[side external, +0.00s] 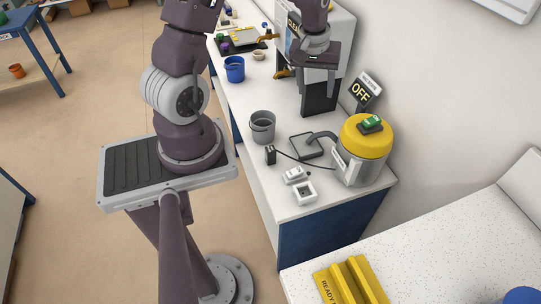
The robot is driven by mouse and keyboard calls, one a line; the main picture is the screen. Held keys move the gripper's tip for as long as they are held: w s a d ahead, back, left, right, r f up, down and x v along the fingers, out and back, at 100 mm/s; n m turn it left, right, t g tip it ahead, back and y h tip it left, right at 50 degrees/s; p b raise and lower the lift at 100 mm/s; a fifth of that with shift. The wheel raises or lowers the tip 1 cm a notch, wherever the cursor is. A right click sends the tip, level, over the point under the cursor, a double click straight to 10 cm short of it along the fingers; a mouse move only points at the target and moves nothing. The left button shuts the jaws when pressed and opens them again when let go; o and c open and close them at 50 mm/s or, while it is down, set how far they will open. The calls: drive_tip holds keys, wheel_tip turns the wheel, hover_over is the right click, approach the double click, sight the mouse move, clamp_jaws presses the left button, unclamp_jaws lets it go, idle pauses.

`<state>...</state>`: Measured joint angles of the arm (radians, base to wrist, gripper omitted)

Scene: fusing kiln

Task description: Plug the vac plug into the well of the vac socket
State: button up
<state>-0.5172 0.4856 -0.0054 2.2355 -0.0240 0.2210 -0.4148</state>
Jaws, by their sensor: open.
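The vac plug looks to be the small black upright block (270,154) on the white bench. A thin dark cord runs from it toward the vacuum. The vac socket looks to be the white square block with a dark-edged well (304,192), near the bench's front edge. The plug stands apart from it, behind and to the left. A small white unit (295,175) sits just behind the socket; I cannot tell what it is. My gripper (318,76) is open and empty, raised over the bench in front of the kiln, well behind the plug and socket.
A yellow-topped grey vacuum (364,150) stands right of the socket, with its hose and flat grey head (306,146) beside it. A grey bucket (262,127) stands behind the plug. The kiln (338,40) and an OFF sign (361,93) are farther back.

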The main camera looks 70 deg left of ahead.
drive_tip(key=s+a+f+n+g, duration=0.1)
drive_tip(key=s+a+f+n, duration=0.15)
drive_tip(key=f, duration=0.45)
drive_tip(key=s+a+f+n, duration=0.1)
drive_tip(key=a+f+n, duration=0.15)
drive_tip(key=f, duration=0.55)
drive_tip(key=n+g+h, duration=0.1)
drive_tip(key=n, duration=0.1)
hover_over(270, 156)
drive_tip(key=w, duration=0.1)
drive_tip(key=f, duration=1)
drive_tip(key=shift+w+a+f, duration=0.15)
drive_tip(key=shift+a+f, duration=0.05)
drive_tip(key=shift+a, duration=0.1)
drive_tip(key=f, duration=0.5)
drive_tip(key=a+f, duration=0.1)
drive_tip(key=f, duration=0.1)
drive_tip(key=shift+s+f, duration=0.25)
clamp_jaws()
